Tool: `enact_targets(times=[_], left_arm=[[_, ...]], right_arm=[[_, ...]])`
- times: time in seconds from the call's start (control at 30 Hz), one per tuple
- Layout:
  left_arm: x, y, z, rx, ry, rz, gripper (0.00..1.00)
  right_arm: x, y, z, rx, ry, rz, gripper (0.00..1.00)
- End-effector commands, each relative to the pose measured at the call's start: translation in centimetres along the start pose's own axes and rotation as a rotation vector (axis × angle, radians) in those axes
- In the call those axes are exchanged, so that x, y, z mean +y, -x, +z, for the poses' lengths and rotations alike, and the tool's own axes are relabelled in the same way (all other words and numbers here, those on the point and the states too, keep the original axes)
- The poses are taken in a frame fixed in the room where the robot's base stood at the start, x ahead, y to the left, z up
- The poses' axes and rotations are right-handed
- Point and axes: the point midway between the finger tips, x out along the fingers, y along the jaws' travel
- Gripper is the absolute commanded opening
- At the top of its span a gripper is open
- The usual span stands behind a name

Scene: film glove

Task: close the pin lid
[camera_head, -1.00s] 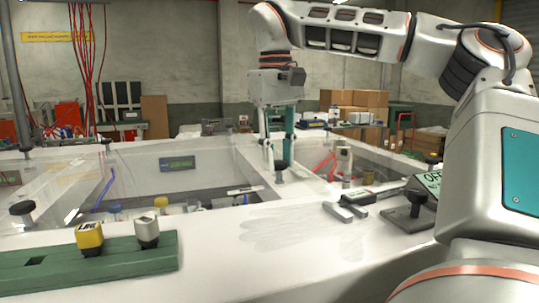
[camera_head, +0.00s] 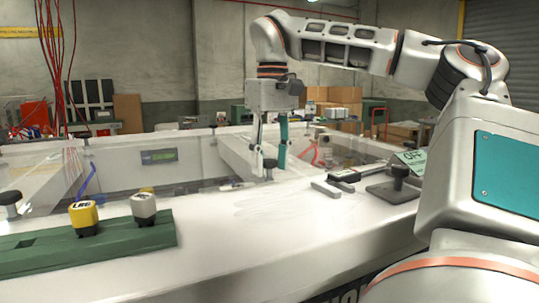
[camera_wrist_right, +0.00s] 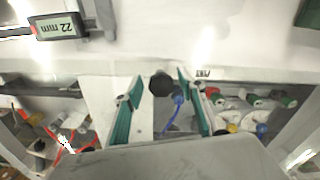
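A black knob (camera_head: 269,163) stands at the front edge of the pit in the white table, by the clear lid panels. My right gripper (camera_head: 269,157) is above and around it, fingers pointing down. In the right wrist view the dark knob (camera_wrist_right: 162,84) lies between the two green-sided fingertips of my right gripper (camera_wrist_right: 160,92), with a gap on each side. The gripper is open and empty. A clear lid panel (camera_head: 42,172) lies at the left. I cannot tell which panel is the pin lid. My left gripper is not in view.
A green block (camera_head: 120,243) with a yellow cap (camera_head: 84,216) and a white cap (camera_head: 143,207) stands front left. A digital caliper (camera_head: 345,175), a dark stamp-like tool (camera_head: 394,188) and an OFF sign (camera_head: 412,158) lie right of the knob. The front middle of the table is clear.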

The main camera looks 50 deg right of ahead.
Motion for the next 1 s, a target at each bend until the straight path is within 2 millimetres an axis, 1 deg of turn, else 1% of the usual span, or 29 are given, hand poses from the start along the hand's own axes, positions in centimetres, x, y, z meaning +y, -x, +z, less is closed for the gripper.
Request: enact_targets(times=[0.23,0.33,0.47,0.57,0.8,0.9,1.0], left_arm=[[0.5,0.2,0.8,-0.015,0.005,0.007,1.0],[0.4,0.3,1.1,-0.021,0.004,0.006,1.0],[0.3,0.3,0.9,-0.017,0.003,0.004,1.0],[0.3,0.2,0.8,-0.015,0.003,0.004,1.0],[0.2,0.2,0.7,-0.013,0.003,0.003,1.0],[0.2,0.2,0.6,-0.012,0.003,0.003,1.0],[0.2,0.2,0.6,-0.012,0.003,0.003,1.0]], right_arm=[[0.0,0.4,-0.1,0.011,0.001,0.0,0.42],[0.0,0.6,-0.1,0.013,0.0,0.001,0.42],[0.0,1.7,-0.1,0.015,-0.001,0.002,0.42],[0.0,3.4,-0.1,0.017,-0.004,0.004,0.42],[0.0,8.3,-0.1,0.014,-0.005,0.005,0.42],[0.0,10.0,-0.1,0.015,-0.003,0.004,0.42],[0.0,11.1,0.0,0.011,-0.004,0.002,0.42]])
